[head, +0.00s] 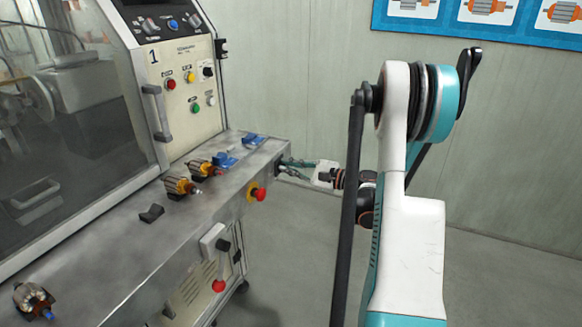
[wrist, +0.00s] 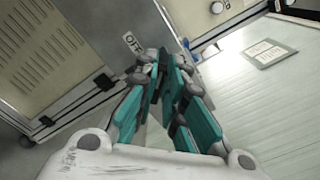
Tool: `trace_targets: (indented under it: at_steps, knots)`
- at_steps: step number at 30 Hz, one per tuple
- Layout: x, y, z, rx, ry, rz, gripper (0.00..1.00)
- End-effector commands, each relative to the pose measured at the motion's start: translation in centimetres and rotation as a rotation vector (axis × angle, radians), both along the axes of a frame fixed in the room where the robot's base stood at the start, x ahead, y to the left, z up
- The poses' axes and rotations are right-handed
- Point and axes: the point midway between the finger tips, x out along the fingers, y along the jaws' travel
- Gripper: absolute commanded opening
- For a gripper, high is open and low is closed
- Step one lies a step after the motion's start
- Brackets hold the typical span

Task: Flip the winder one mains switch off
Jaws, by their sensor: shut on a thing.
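Winder one (head: 187,75) is the cream cabinet marked 1, with a grey metal bench in front. My gripper (head: 282,163) is at the right end face of this bench, its fingers pointing left at the metal. In the wrist view my gripper (wrist: 166,62) has its teal and grey fingers close together against the machine's face, shut on a small part there. That part, apparently the mains switch, is hidden behind the fingertips, so its position cannot be told. A small white label (wrist: 132,42) with black letters sits beside the fingertips.
A red emergency stop button (head: 258,193) on a yellow base is on the bench front near my gripper. Wound armatures (head: 180,187) and blue holders (head: 224,161) lie on the bench. The floor to the right is clear.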

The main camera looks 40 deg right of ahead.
Motion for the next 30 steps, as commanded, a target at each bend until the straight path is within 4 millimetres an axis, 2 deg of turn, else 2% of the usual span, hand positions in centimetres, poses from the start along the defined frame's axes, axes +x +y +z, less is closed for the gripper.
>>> trace_targets:
  at_steps: [18,30]
  knots:
    - [-0.2,0.5,-1.0,-0.518,-0.212,0.001,0.0]
    - [-0.3,0.5,-1.4,-0.714,-0.292,0.001,0.0]
